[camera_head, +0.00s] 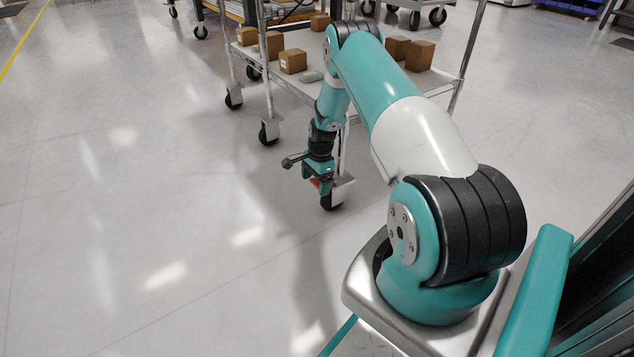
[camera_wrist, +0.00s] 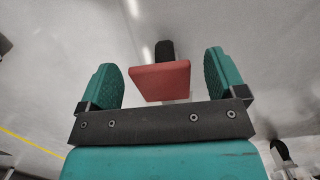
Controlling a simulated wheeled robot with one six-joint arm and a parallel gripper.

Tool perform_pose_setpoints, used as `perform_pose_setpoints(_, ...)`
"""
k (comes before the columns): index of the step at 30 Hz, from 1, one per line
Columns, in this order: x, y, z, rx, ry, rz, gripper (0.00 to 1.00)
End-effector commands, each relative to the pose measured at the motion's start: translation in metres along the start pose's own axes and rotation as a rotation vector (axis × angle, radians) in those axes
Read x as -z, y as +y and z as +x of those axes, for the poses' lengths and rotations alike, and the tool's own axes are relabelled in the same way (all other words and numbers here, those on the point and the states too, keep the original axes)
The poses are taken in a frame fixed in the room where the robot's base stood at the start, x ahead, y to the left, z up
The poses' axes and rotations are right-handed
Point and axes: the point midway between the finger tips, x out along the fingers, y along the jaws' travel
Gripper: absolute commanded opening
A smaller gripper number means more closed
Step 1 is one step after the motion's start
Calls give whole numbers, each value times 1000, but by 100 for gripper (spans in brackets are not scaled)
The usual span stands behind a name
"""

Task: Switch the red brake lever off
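The red brake lever (camera_wrist: 160,80) shows in the wrist view as a flat red plate between the two teal fingers of my gripper (camera_wrist: 161,70). There is a gap on each side, so the fingers are open and not touching its sides. In the head view, the red lever (camera_head: 315,183) is a small patch at the black caster wheel (camera_head: 331,201) of the cart's near corner. My gripper (camera_head: 318,175) is low beside that wheel, and its fingers partly hide the lever. The depth between fingertips and lever is hard to judge.
The wire-frame cart (camera_head: 290,86) stands behind my gripper, with several brown boxes (camera_head: 293,61) on its shelf. Its caster legs and posts are close to my arm. More carts stand at the back. The pale floor (camera_head: 130,200) to the left is clear.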

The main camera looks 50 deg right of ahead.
Motion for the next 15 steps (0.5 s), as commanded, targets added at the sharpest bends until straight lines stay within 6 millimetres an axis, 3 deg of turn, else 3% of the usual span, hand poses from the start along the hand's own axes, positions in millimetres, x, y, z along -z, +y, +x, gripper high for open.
perform_pose_setpoints(9, 3, 1, -4, 1, 3, 6, 89)
perform_pose_setpoints(15, -3, 0, -37, 2, 4, 4, 89)
